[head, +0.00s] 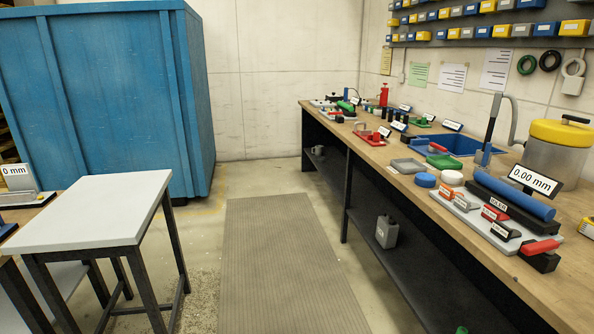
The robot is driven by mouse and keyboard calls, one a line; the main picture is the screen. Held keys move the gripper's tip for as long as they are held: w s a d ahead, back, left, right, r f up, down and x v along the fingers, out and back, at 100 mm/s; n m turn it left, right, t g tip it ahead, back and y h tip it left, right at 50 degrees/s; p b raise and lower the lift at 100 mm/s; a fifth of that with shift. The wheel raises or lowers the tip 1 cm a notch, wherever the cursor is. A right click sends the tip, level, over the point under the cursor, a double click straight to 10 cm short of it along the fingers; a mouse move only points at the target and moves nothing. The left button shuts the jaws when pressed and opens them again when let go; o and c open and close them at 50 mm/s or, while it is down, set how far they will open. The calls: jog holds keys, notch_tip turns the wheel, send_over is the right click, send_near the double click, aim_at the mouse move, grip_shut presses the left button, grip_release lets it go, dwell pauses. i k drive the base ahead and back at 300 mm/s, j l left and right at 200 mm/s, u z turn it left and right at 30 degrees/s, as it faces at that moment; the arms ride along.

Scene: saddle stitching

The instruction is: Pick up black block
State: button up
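Several dark blocks that could be the black block lie at the near right end of the wooden workbench (437,186). A black block (541,262) sits at the tray's near edge, with a red piece on or against its top. A small black block (505,231) with a white label lies on the light grey tray (478,218). A long black bar (493,194) lies behind, under a blue cylinder (513,196). I cannot tell which one the task means. My gripper is not in view.
A display reading 0.00 mm (535,181) and a yellow-lidded canister (560,150) stand behind the tray. A blue basin (438,143) lies further along. A pale table (95,208) stands left, before a blue cabinet (100,95). The ribbed floor mat (280,262) between is clear.

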aim_at(406, 139)
jog(key=i+u, duration=0.2)
jog(key=i, duration=1.7)
jog(key=i+z, duration=0.2)
jog(key=i, duration=0.35)
jog(key=i+j+z, duration=0.2)
jog(key=i, duration=0.35)
jog(key=i+j+z, duration=0.2)
jog(key=i, duration=0.3)
jog(key=i+j+z, duration=0.25)
jog(key=i+z, duration=0.2)
jog(key=i+j+z, duration=0.45)
